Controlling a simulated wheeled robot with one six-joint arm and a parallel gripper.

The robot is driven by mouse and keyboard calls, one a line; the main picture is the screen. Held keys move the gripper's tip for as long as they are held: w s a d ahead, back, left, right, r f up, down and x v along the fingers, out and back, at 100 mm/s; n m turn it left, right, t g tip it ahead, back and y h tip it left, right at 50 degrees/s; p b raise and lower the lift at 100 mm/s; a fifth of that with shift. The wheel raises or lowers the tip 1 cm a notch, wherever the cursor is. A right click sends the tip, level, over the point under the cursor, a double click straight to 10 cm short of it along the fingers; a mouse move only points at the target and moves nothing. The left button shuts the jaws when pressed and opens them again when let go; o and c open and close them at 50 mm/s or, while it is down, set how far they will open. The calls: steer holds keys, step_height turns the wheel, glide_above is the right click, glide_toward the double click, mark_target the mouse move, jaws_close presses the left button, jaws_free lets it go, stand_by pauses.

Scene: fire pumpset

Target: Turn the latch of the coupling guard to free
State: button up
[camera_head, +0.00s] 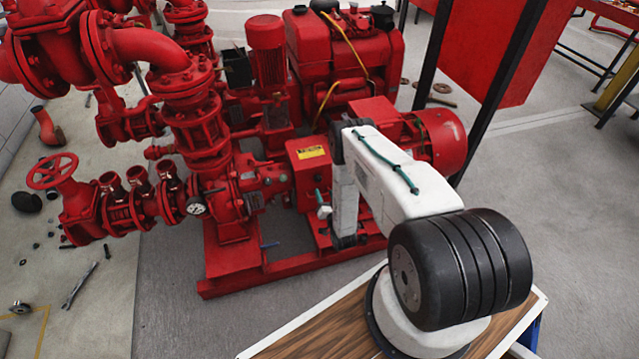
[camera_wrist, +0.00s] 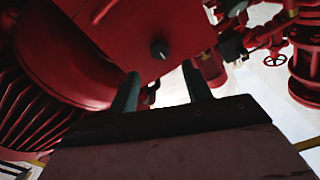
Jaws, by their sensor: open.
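The coupling guard is a red box with a yellow label (camera_head: 309,160) in the head view, beside my white arm. In the wrist view a red housing surface (camera_wrist: 125,28) fills the upper middle, with a small dark round knob (camera_wrist: 159,50) on it that looks like the latch. My gripper (camera_wrist: 161,72) is open, its two greenish fingers spread below the knob in the picture. Nothing is between the fingers, and the knob appears beyond the fingertips, apart from them. The knob's turned position cannot be made out.
A red finned motor (camera_head: 437,138) stands right of the guard and shows at left in the wrist view (camera_wrist: 35,105). Red pump pipework (camera_head: 205,130) stands left. The red base frame (camera_head: 240,283) runs below. Bare floor (camera_head: 190,315) lies in front.

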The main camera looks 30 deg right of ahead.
mark_target(319, 180)
steer(key=x, duration=0.7)
steer(key=shift+w, duration=0.2)
steer(key=c, duration=1)
